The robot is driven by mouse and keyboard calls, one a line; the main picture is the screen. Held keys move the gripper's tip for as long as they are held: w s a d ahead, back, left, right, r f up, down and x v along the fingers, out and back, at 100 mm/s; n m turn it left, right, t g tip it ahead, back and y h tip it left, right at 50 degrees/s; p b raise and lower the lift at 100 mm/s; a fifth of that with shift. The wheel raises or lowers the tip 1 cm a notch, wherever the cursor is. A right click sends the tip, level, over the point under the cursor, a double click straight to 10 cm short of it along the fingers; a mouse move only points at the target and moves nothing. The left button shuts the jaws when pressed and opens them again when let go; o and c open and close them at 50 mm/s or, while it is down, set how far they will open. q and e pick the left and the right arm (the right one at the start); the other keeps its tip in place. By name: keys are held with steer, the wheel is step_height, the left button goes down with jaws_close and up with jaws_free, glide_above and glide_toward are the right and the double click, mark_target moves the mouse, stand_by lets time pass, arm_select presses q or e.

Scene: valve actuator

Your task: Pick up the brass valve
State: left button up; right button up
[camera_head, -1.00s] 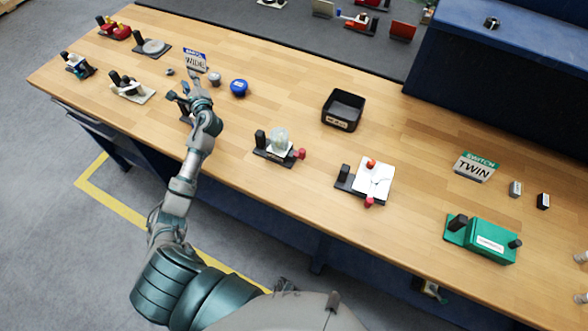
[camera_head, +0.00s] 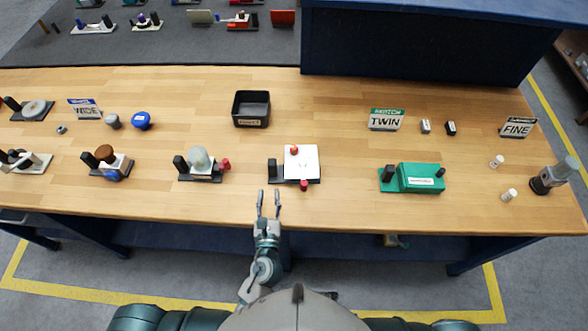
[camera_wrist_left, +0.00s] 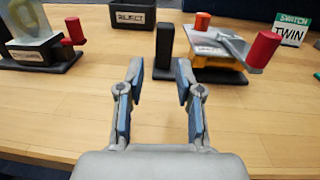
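No part is clearly marked as the brass valve. The nearest candidate is a station with a white top plate (camera_head: 309,161), red knobs and a black post. In the left wrist view it shows a yellow-orange body (camera_wrist_left: 218,74), a grey top and a red knob at right. My left gripper (camera_head: 269,198) is open and empty at the table's front edge, just in front of this station. In the left wrist view its fingers (camera_wrist_left: 160,75) are spread apart, with the black post (camera_wrist_left: 165,48) just beyond them. My right gripper is not in view.
A station with a clear dome (camera_head: 199,159) stands to the left. A green box (camera_head: 420,178) stands to the right. A black reject bin (camera_head: 251,107) and a TWIN sign (camera_head: 385,120) are farther back. The wood between is clear.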

mark_target(272, 169)
arm_select(q)
steer(key=w, duration=0.6)
steer(key=shift+w+d+f, duration=0.1)
steer(key=shift+d, duration=0.15)
steer(key=w, duration=0.5)
steer(key=shift+w+a, duration=0.3)
steer(key=shift+s+d+r, duration=0.1)
steer(key=shift+r, duration=0.1)
jaws_close()
steer(key=shift+r, duration=0.1)
